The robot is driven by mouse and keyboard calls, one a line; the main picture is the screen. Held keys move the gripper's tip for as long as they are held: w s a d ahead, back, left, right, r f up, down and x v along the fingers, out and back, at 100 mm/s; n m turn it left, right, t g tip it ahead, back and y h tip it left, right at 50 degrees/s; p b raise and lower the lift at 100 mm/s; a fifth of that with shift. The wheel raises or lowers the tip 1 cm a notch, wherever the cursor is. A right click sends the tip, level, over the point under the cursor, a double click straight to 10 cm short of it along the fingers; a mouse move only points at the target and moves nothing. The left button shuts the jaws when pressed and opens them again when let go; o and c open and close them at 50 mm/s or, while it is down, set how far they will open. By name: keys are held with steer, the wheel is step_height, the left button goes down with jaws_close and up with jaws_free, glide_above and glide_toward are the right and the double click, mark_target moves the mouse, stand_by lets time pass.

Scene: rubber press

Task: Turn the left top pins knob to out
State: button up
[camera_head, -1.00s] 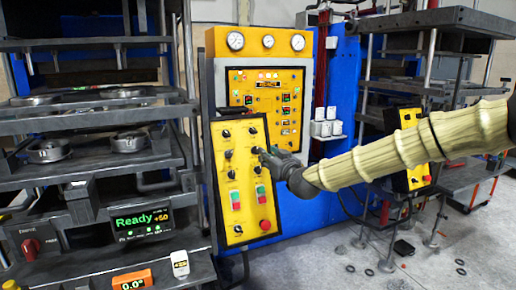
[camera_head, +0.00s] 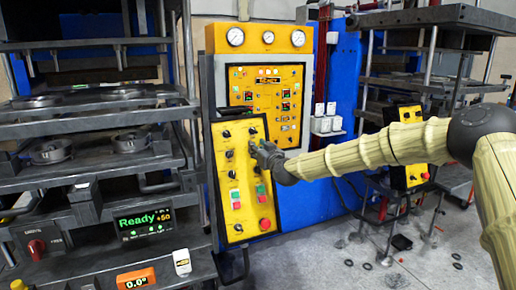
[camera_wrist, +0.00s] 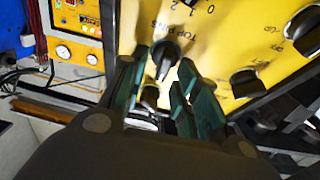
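The yellow control panel (camera_head: 243,205) leans in front of the press cabinet and carries black knobs in two columns. My gripper (camera_head: 256,150) is at the right column's upper part and hides the knob there. In the wrist view, a black knob (camera_wrist: 165,56) with "TOP PINS" lettering and numbers beside it shows between and just past the green-padded fingertips of my gripper (camera_wrist: 163,72). The fingers are apart, with a gap around the knob; contact cannot be told. A second dark knob (camera_wrist: 150,97) shows lower between the fingers. The "out" marking is not readable.
More knobs (camera_wrist: 245,83) sit to the right on the panel. Green and red buttons and a red stop button (camera_head: 264,224) are below. A steel press with shelves (camera_head: 90,115) stands close on the left.

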steer(key=shift+c, duration=0.3)
steer(key=c, duration=0.6)
steer(key=shift+f+m, duration=0.1)
steer(key=shift+m, duration=0.2)
steer(key=shift+m+h+b, duration=0.3)
steer(key=shift+b, duration=0.2)
steer(key=m+h+b, duration=0.1)
steer(key=m+b, duration=0.1)
steer(key=m, duration=0.1)
steer(key=shift+d+m, duration=0.1)
steer(key=shift+m, duration=0.2)
steer(key=m+h+b, duration=0.1)
steer(key=m, duration=0.2)
steer(key=m+h+b, duration=0.1)
steer(key=m, duration=0.2)
steer(key=shift+w+d+h, duration=0.1)
steer(key=shift+d+h, duration=0.1)
steer(key=shift+h, duration=0.2)
steer(key=shift+m, duration=0.3)
